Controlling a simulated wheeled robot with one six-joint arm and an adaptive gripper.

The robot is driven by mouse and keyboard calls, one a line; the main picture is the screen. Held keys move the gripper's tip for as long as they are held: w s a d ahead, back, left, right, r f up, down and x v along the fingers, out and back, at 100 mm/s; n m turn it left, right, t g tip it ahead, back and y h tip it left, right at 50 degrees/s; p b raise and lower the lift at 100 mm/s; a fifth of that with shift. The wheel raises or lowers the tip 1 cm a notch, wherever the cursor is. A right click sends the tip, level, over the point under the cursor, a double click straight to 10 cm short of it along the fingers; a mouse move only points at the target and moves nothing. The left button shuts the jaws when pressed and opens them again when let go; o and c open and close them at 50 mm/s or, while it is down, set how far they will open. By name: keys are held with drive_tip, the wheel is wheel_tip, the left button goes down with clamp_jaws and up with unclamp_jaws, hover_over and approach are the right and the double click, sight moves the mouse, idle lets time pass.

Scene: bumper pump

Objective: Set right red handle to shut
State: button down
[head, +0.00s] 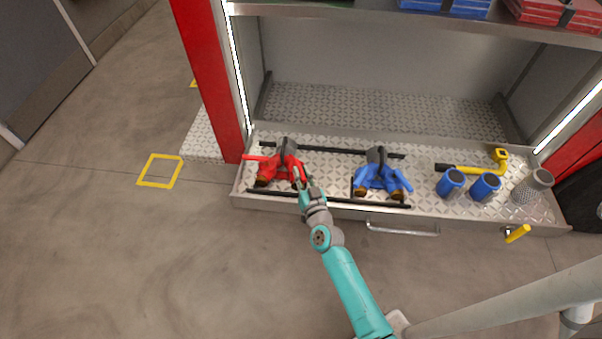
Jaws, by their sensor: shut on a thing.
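A red pump valve (283,165) with a grey top and brown lower parts stands on the left of the metal shelf. Its left red handle (256,158) sticks out sideways to the left. Its right red handle (297,172) is at the pump's right side, partly hidden by my gripper. My gripper (303,183) reaches up from the front and is shut on the right red handle. The fingers are small here, so the exact grip is hard to see.
A blue pump valve (380,178) stands to the right on the same shelf (420,155). Black rails run behind and in front of both pumps. Further right are a yellow tool (475,170), blue cups (451,183) and a grey cup (533,187).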

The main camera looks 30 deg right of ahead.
drive_tip(key=shift+r, duration=0.1)
drive_tip(key=c, duration=1.1)
unclamp_jaws()
drive_tip(key=shift+s, duration=0.1)
drive_tip(key=v, duration=1.1)
drive_tip(key=shift+s, duration=0.4)
